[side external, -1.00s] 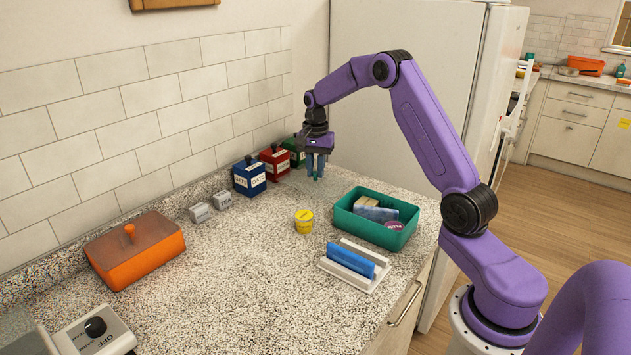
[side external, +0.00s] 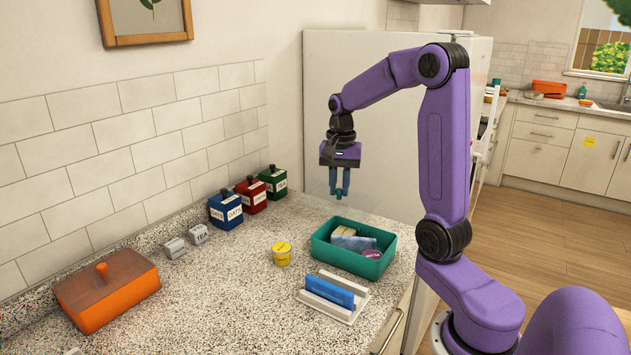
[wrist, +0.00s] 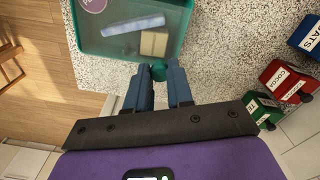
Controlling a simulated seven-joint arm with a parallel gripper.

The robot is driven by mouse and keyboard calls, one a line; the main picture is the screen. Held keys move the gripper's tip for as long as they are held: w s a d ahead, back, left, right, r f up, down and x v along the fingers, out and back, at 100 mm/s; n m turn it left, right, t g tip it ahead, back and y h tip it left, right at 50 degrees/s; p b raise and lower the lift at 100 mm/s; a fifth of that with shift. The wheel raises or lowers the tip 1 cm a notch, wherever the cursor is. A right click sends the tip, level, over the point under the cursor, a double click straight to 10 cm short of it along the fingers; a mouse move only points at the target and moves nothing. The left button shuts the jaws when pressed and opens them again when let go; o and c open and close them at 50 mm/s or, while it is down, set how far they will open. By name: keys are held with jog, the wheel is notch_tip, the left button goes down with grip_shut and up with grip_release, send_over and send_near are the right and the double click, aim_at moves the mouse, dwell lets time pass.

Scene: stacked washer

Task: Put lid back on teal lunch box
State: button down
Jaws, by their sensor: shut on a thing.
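The teal lunch box (side external: 376,269) stands open on the counter, with a tan block, a light-blue packet and a round purple label showing inside. It also shows in the wrist view (wrist: 186,30), beyond my fingertips. My gripper (side external: 339,190) is above the counter behind the box, pointing down. It is shut on a small teal knob (wrist: 158,72), which looks like the lid's handle. The lid's panel is hard to make out; it may be see-through. The knob is held up, apart from the box.
A white rack with a blue item (side external: 330,292) stands in front of the box, and a yellow tub (side external: 282,254) to its left. Blue, red and green canisters (side external: 251,197) line the wall. A lidded orange box (side external: 108,290) is at left. The middle counter is clear.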

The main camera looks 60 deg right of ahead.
aim_at(356, 207)
jog(key=s, duration=0.3)
jog(key=s+a, duration=0.1)
jog(key=s, duration=0.1)
jog(key=shift+s+a+f, duration=0.1)
jog(key=shift+s+f, duration=0.15)
jog(key=shift+f, duration=3.15)
jog(key=shift+f, duration=0.2)
jog(key=shift+c, duration=2.2)
grip_release()
jog(key=shift+r, duration=3.5)
